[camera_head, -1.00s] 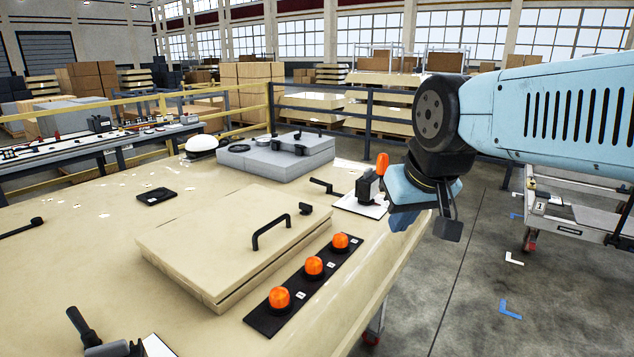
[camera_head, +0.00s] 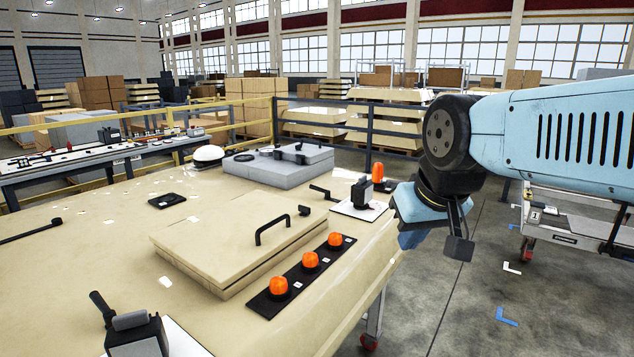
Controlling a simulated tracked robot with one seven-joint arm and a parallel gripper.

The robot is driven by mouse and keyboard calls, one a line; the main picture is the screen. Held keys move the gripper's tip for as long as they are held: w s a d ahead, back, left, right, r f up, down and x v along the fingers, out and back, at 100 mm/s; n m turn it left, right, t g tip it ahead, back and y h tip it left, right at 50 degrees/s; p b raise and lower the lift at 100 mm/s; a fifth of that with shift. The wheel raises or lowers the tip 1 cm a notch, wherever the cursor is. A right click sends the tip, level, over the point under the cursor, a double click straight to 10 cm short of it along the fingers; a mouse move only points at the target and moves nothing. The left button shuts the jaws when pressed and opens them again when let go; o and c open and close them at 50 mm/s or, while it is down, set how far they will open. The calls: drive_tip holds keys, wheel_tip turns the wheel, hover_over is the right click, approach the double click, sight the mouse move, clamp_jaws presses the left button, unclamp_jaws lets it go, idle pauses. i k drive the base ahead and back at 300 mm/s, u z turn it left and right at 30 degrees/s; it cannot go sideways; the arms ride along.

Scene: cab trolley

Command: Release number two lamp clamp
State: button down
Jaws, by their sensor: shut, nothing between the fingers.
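Three orange lamps (camera_head: 310,260) sit in a row on a black strip (camera_head: 262,304) along the right edge of the cream table; the small tags beside them are too small to read. A dark clamp (camera_head: 363,193) with a lever stands on a white plate at the table's far right, in front of another orange lamp (camera_head: 378,171). A second dark clamp (camera_head: 137,337) with a black-handled lever stands at the front left, cut off by the lower edge. My gripper (camera_head: 458,248) is shut and empty, pointing down just right of the table edge, apart from the clamps.
A cream lidded panel (camera_head: 220,235) with a black handle fills the table's middle. Behind it are a grey case (camera_head: 285,168) and a white dome (camera_head: 209,155). A trolley marked 1 (camera_head: 565,225) stands at the right.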

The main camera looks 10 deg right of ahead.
sight(327, 193)
drive_tip(key=z, duration=0.25)
drive_tip(key=i, duration=0.6)
drive_tip(key=z, duration=0.6)
drive_tip(key=i, duration=0.75)
drive_tip(key=u, duration=0.6)
